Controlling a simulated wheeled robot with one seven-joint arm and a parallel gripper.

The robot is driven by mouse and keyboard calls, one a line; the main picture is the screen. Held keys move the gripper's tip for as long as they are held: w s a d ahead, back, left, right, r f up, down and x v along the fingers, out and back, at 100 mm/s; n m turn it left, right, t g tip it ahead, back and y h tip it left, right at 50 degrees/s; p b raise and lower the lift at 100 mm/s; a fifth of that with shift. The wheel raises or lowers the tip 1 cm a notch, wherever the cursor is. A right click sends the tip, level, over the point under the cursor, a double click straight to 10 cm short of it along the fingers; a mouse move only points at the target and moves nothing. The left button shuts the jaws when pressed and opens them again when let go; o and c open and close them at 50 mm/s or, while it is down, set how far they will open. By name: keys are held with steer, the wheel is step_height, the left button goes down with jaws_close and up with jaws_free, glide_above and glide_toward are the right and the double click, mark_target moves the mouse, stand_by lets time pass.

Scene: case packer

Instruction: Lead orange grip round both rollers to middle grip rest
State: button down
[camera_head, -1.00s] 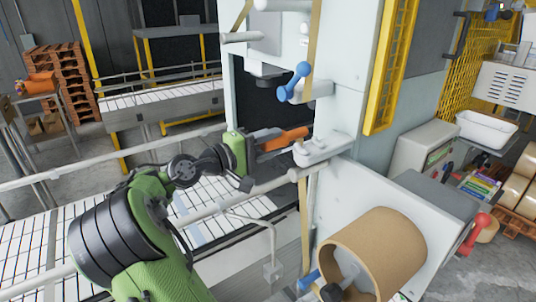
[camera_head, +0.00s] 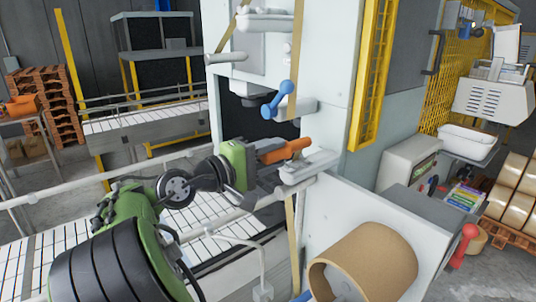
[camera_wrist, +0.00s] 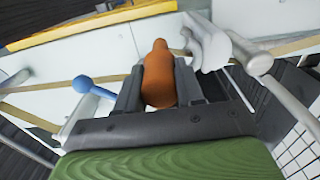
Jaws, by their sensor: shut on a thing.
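The orange grip (camera_head: 287,150) is between the fingers of my gripper (camera_head: 262,157), its rounded end pointing right. The wrist view shows the orange grip (camera_wrist: 158,72) clamped between both dark fingers. In the head view it is just above a pale lower ledge (camera_head: 312,167); I cannot tell whether they touch. A blue grip (camera_head: 278,100) sits tilted at a higher ledge (camera_head: 298,108). A pale roller (camera_head: 226,57) juts out at upper left; another bar (camera_head: 300,184) lies below the lower ledge. Tan tape (camera_head: 293,225) hangs below it. Which ledge is the middle rest is unclear.
A large cardboard core (camera_head: 362,262) sits at lower right, near a red grip (camera_head: 464,245). A yellow guard (camera_head: 372,75) stands right of the ledges. White rails (camera_head: 60,190) and the conveyor lie left, under my arm. The dark opening behind the grips looks clear.

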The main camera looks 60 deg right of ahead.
steer(key=shift+f, duration=0.1)
stand_by(0.6)
steer(key=shift+w+a+f+b, duration=0.1)
steer(key=shift+a+f+b, duration=0.05)
steer(key=shift+f+b, duration=0.35)
steer(key=shift+w+a+f+b, duration=0.15)
steer(key=shift+f+b, duration=0.15)
steer(key=shift+f, duration=0.3)
steer(key=shift+s, duration=0.1)
jaws_free()
steer(key=p+v, duration=0.3)
steer(key=v, duration=0.7)
stand_by(0.9)
stand_by(0.4)
